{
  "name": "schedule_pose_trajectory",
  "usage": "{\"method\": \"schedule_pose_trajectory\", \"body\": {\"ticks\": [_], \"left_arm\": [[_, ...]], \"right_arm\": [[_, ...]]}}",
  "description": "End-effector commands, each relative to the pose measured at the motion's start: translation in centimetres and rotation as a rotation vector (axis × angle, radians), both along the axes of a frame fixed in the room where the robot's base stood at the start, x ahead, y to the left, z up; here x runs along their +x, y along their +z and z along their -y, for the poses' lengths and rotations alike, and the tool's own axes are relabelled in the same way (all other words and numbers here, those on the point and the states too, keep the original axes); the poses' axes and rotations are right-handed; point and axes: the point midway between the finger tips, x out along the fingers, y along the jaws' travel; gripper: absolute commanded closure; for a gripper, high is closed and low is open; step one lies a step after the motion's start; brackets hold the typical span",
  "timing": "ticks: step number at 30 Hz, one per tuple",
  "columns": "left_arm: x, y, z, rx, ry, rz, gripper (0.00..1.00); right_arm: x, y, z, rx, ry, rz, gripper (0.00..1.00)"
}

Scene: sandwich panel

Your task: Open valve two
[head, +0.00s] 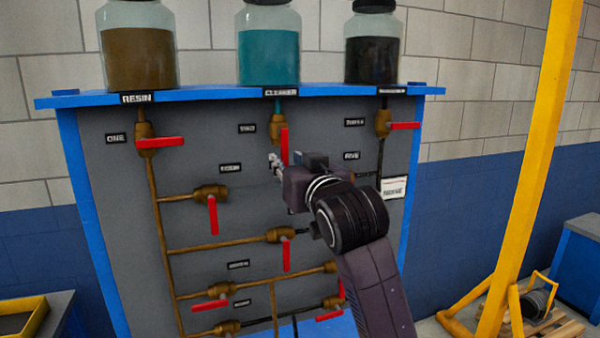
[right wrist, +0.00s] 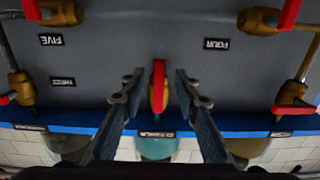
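Valve two is a brass body (head: 276,132) on the pipe below the teal jar, beside its small label (head: 247,128). Its red handle (head: 285,146) points straight down, in line with the vertical pipe. My right gripper (head: 276,162) is at the panel near the handle's lower end. In the right wrist view, which is upside down, the red handle (right wrist: 158,78) stands between the two spread fingers of the right gripper (right wrist: 160,92), with gaps visible on both sides. Contact cannot be seen. My left gripper is not in view.
Valve one (head: 158,142) is to the left and valve three (head: 402,126) to the right, both with handles sideways. Several more red-handled valves (head: 212,214) sit lower on the panel (head: 110,185). The teal jar (head: 268,55) stands on the blue shelf above. A yellow post (head: 535,150) is at right.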

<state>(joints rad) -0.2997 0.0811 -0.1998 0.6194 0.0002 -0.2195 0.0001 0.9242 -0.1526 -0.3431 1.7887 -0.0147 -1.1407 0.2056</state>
Motion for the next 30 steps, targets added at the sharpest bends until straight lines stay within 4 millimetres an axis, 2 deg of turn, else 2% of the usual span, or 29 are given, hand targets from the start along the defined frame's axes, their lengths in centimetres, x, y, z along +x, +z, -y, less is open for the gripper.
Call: {"method": "schedule_pose_trajectory", "body": {"ticks": [9, 15, 21, 30], "left_arm": [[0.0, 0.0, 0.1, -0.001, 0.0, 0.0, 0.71], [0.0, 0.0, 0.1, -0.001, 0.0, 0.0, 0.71], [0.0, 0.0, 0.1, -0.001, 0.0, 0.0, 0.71], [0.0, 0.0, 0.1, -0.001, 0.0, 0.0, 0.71]], "right_arm": [[-5.2, 0.0, 1.6, 0.002, 0.001, 0.003, 0.71], [-7.5, 0.0, 2.4, 0.001, 0.001, 0.002, 0.71], [-8.4, 0.0, 2.7, 0.001, 0.001, 0.002, 0.71], [-8.4, -0.1, 2.7, 0.0, 0.001, 0.0, 0.71]]}}
